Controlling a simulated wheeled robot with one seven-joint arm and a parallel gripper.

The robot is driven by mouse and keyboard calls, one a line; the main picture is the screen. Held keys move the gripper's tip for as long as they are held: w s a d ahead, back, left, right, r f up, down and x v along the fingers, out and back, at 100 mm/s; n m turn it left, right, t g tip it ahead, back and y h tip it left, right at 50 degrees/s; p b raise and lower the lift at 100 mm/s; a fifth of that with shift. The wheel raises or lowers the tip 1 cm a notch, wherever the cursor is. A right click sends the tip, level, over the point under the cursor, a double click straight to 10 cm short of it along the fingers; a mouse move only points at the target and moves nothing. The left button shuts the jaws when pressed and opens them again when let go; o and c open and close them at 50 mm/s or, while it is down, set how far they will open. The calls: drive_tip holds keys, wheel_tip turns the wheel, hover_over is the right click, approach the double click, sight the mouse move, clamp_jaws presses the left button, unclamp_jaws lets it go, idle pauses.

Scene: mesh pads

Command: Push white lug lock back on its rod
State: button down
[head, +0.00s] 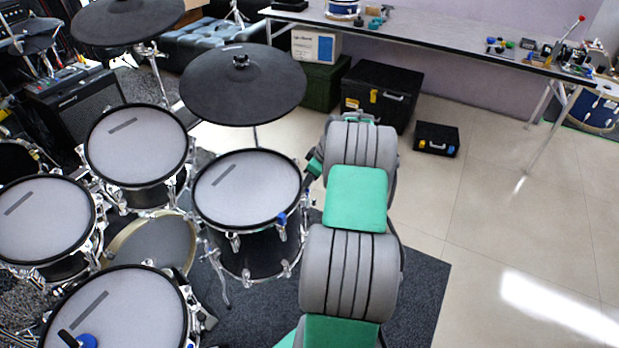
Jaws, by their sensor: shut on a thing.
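My gripper (307,180) shows small and dark at the right rim of the nearest right-hand drum (248,187), beyond my grey and green arm. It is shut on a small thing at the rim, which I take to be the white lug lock. The lock itself and its rod are too small and too hidden by the gripper to make out. A blue lug lock (282,218) sits on the same drum's rim, nearer and to the left of my gripper. Chrome lugs and rods line the drum's side.
Other drum pads (137,150) stand to the left, and a black cymbal pad (243,84) hangs just above and behind the drum. Black cases (382,92) and a long table (440,38) stand behind. The tiled floor (510,220) on the right is clear.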

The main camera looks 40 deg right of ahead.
drive_tip(key=shift+f+b, duration=0.4)
drive_tip(key=shift+f, duration=0.35)
drive_tip(key=c, duration=1.3)
unclamp_jaws()
drive_tip(key=shift+r, duration=0.15)
